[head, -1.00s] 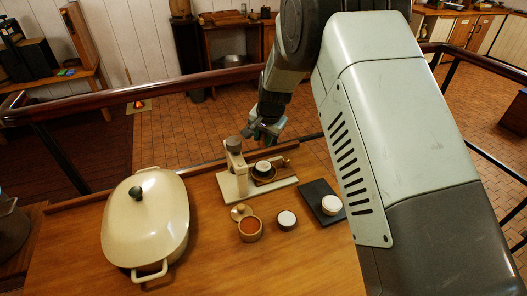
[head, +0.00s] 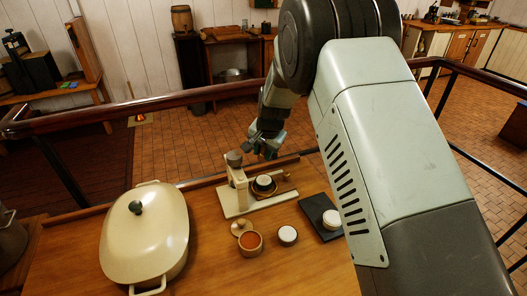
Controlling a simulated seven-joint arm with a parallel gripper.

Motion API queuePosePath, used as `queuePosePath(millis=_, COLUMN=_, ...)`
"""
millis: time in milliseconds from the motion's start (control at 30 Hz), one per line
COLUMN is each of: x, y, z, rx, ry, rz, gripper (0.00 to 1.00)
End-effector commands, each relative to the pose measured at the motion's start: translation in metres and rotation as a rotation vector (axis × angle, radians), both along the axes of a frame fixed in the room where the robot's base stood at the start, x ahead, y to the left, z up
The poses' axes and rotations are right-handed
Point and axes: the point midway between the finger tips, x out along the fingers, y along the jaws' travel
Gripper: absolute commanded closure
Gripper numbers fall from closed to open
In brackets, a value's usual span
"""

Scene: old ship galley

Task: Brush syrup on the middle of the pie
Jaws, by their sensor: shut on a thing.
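My gripper (head: 266,150) is above the back of the pale stand (head: 239,197), near its grey cup-like top (head: 234,158). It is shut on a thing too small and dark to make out. A small pot of orange-red liquid (head: 250,242), likely the syrup, stands open in front of the stand. Several small round white-topped things may be pies: one (head: 263,182) in a dark round holder on the stand's base, one (head: 287,234) on the table, one (head: 332,218) on a black slab (head: 318,208). I cannot tell which is the pie. No brush shows clearly.
A large cream lidded dish (head: 150,235) fills the table's left side. A small round lid (head: 241,227) lies behind the pot. A brown handle-like piece (head: 285,177) is at the stand's right. A wooden rail (head: 160,104) runs behind the table. The front middle of the table (head: 270,280) is clear.

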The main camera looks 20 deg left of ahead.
Motion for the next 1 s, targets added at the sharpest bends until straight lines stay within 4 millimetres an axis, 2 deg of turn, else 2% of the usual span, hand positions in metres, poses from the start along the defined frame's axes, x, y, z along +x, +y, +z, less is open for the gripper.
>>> queuePosePath(millis=833, x=0.0, y=-0.001, z=-0.073, rx=-0.001, ry=0.002, rz=-0.001, gripper=1.0)
queuePosePath(millis=1000, x=-0.011, y=-0.011, z=-0.075, rx=0.001, ry=0.0, rz=-0.002, gripper=1.0)
